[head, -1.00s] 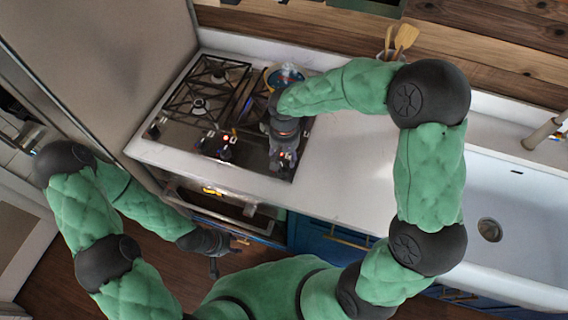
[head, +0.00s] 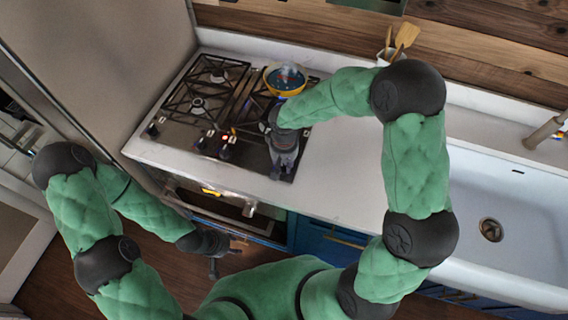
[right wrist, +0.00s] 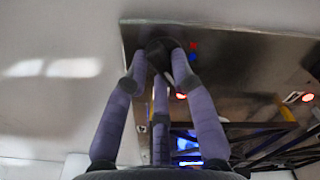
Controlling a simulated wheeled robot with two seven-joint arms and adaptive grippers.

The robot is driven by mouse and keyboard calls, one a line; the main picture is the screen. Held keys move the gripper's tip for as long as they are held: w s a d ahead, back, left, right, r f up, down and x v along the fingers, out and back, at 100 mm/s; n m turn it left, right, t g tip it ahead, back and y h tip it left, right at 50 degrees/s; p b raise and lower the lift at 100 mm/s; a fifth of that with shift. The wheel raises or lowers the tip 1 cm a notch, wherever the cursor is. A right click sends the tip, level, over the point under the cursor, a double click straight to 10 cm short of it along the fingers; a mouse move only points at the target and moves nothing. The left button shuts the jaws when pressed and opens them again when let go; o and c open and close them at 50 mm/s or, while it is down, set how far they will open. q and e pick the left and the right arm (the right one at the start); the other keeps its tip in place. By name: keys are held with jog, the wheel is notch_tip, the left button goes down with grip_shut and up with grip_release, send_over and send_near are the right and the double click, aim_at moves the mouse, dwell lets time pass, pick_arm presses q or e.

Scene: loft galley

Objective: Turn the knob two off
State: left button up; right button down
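The stove (head: 180,136) has dark knobs along its front edge, among them a left knob (head: 152,130) and a middle knob (head: 226,152). My right gripper (head: 284,165) is over the front right corner of the stove. In the right wrist view its fingers (right wrist: 160,65) close in around a black knob (right wrist: 160,46), with the tips at its sides. Red lights glow near this knob (right wrist: 181,96) and farther right (right wrist: 307,97). Knob numbers are not readable. My left gripper (head: 222,256) is open and empty, low in front of the oven.
A pan with an orange rim and blue inside (head: 271,88) sits on a right burner, beside my right forearm. A blue glow (right wrist: 185,143) shows at a burner. A utensil holder (head: 384,58) stands behind; the sink (head: 510,190) is at right. Counter between is clear.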

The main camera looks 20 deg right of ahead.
jog(key=m+b, duration=0.2)
jog(key=b, duration=0.1)
jog(key=shift+f+m, duration=0.15)
jog(key=shift+m, duration=0.25)
jog(key=shift+s+m+b, duration=0.1)
jog(key=shift+m+b, duration=0.75)
jog(key=shift+m, duration=0.25)
jog(key=shift+m+b, duration=0.5)
jog(key=shift+m, duration=0.4)
jog(key=c, duration=1)
grip_release()
jog(key=shift+c, duration=0.2)
